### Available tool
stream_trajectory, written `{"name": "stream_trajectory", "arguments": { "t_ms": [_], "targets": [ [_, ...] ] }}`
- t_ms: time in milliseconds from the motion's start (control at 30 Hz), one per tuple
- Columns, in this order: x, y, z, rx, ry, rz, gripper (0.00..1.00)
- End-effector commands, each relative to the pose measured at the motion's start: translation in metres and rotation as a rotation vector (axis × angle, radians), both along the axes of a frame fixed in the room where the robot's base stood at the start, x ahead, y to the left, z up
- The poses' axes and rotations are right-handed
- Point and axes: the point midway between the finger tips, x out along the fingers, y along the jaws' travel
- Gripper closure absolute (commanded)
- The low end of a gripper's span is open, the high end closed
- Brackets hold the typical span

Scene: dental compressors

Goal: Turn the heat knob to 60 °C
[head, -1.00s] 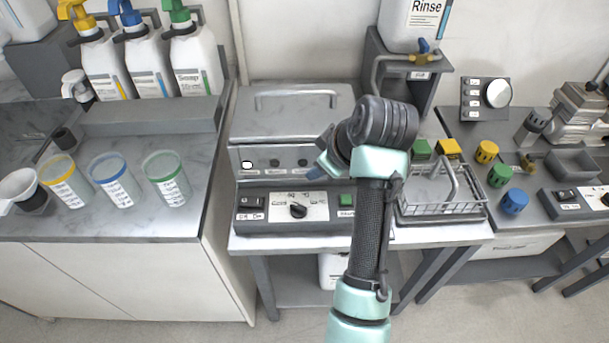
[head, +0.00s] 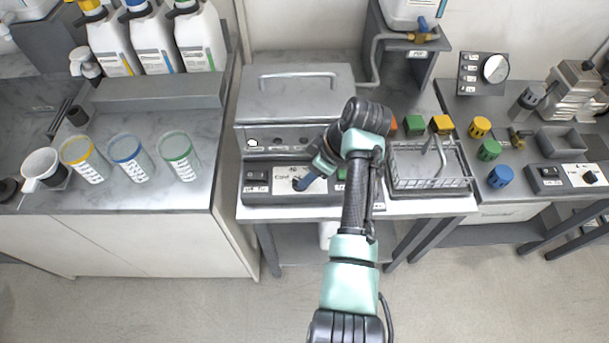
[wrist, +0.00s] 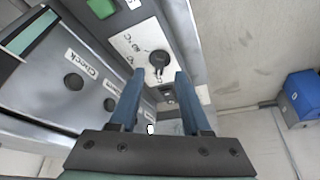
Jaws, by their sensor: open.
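The heat knob (wrist: 159,59) is a round black knob on a white dial plate (wrist: 136,42), seen in the wrist view just beyond my fingertips. My gripper (wrist: 159,75) is open, its two blue fingers on either side of the knob's near edge; I cannot tell whether they touch it. The dial's markings are too small to read, so the knob's setting is unclear.
A steel lidded bath (head: 290,100) stands behind the panel. A rocker switch (head: 257,177) is left of the dial and a green button (wrist: 102,8) is beside it. A wire basket (head: 430,184) stands to the right. Cups (head: 130,160) and bottles stand on the left counter.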

Motion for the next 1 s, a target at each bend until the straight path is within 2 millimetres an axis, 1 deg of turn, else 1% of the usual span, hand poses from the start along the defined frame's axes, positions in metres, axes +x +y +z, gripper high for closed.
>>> {"name": "stream_trajectory", "arguments": {
  "t_ms": [33, 100, 233, 400, 633, 900, 1000],
  "targets": [
    [0.001, 0.004, -0.009, 0.000, 0.004, 0.002, 0.53],
    [0.003, 0.007, -0.019, 0.000, 0.002, 0.002, 0.53],
    [0.006, 0.011, -0.030, 0.000, 0.000, 0.000, 0.53],
    [0.008, 0.013, -0.035, -0.001, -0.002, 0.000, 0.53],
    [0.008, 0.013, -0.035, -0.001, -0.002, 0.000, 0.53],
    [0.008, 0.013, -0.035, -0.001, -0.002, -0.001, 1.00],
    [0.008, 0.013, -0.035, 0.000, -0.001, 0.000, 1.00]
  ]
}}
